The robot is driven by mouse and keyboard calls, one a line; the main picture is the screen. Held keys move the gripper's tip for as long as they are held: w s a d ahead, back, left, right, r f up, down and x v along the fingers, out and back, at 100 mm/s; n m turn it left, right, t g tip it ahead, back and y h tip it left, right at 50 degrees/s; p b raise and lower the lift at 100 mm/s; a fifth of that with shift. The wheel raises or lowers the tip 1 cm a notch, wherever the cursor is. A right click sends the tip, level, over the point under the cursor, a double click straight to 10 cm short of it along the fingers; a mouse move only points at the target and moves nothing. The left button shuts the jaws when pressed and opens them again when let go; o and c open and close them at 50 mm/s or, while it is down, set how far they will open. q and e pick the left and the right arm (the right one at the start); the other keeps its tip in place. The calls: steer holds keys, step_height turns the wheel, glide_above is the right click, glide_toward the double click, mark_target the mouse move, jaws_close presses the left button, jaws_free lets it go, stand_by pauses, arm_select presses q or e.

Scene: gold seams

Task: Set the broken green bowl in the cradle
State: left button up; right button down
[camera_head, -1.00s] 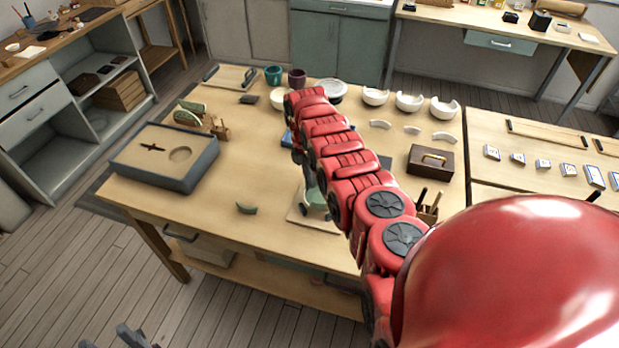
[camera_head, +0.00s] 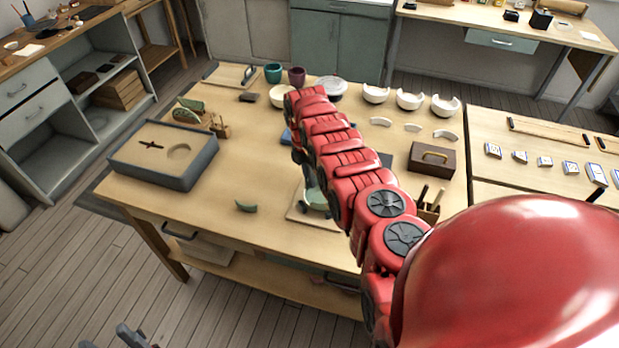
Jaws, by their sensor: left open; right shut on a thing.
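A green bowl (camera_head: 316,199) shows in part beside my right arm, over a pale board (camera_head: 297,216) near the table's front middle. My red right arm hides much of it. My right gripper (camera_head: 308,178) is at the bowl and shut on it, its fingertips mostly hidden. I cannot make out the cradle's shape, or whether the bowl rests on anything. A loose green shard (camera_head: 246,206) lies on the table left of the board. My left gripper (camera_head: 128,337) is open and empty at the bottom edge, off the table's front.
A grey tray (camera_head: 187,183) with a round recess stands at the table's left. Behind it is a wooden rack (camera_head: 220,127) by a green piece (camera_head: 187,112). White broken bowls (camera_head: 410,101), white shards (camera_head: 445,135) and a brown box (camera_head: 432,158) are right.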

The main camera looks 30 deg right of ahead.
steer(key=shift+f, duration=0.25)
stand_by(0.6)
steer(key=shift+c, duration=1.7)
jaws_free()
steer(key=shift+r, duration=0.15)
steer(key=shift+r+p, duration=2.3)
steer(key=shift+r, duration=0.6)
